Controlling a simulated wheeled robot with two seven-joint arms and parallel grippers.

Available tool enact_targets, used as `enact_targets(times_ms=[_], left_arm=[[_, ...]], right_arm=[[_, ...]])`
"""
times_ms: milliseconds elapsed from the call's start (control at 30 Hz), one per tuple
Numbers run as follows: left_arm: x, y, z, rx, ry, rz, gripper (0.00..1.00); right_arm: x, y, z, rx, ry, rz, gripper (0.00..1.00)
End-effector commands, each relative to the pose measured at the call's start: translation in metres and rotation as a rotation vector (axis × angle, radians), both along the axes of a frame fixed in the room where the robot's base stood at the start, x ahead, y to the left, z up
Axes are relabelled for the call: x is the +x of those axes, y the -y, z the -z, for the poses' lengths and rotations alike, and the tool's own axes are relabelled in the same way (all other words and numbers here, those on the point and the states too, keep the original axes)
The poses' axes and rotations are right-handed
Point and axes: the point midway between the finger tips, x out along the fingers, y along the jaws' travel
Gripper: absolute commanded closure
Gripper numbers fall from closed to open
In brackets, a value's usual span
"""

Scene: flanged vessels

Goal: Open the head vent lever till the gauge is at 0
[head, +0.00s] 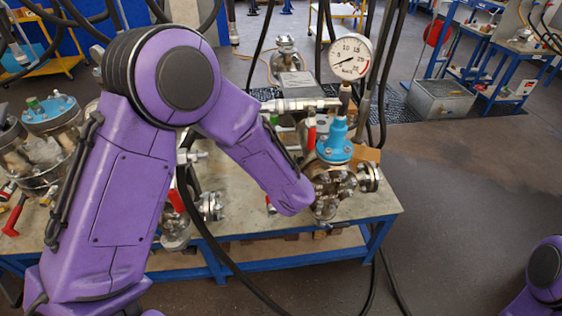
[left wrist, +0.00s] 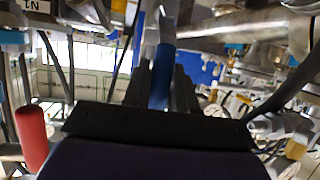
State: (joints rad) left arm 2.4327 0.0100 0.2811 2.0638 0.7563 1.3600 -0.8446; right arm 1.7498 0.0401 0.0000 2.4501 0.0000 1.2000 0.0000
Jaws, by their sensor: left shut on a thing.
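The pressure gauge (head: 351,57) stands above the vessel at the right end of the bench. Its needle points toward the low end, at the lower left; the exact reading is too small to tell. The vessel has a blue top fitting (head: 335,142) and a bolted flange (head: 335,188). My left forearm ends beside this vessel, and its wrist hides the left gripper in the head view. In the left wrist view my left gripper (left wrist: 162,90) is shut on a blue lever handle (left wrist: 162,65), which stands between its fingers. My right gripper is out of view.
A red handle (left wrist: 32,138) is left of the gripper in the left wrist view. A red lever (head: 311,137) is beside the blue fitting. Another flanged vessel (head: 40,150) stands at the bench's left. Black hoses (head: 391,60) hang near the gauge. Floor right of the bench is clear.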

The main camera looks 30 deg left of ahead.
Motion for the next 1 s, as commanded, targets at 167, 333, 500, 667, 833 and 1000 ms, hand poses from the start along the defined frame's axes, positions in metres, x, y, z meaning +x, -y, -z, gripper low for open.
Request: enact_targets(times_ms=[167, 333, 500, 667, 833, 1000], left_arm=[[-0.0028, -0.0057, 0.0001, 0.018, -0.012, -0.013, 1.0], [-0.0033, -0.0063, 0.0004, 0.02, -0.015, -0.013, 1.0], [-0.003, -0.0057, 0.0006, 0.021, -0.015, -0.012, 1.0], [-0.003, -0.0053, 0.0007, 0.021, -0.015, -0.011, 0.53], [-0.0029, -0.0055, 0.0006, 0.02, -0.015, -0.013, 0.53], [-0.0086, 0.0022, -0.0025, 0.019, -0.012, -0.01, 0.53]], right_arm=[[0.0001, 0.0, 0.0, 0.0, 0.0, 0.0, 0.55], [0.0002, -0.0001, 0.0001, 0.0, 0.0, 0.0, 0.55], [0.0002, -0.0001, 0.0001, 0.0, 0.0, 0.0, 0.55], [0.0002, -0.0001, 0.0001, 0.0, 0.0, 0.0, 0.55], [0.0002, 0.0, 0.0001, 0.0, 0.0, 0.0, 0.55], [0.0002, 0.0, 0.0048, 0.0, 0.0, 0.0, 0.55]])
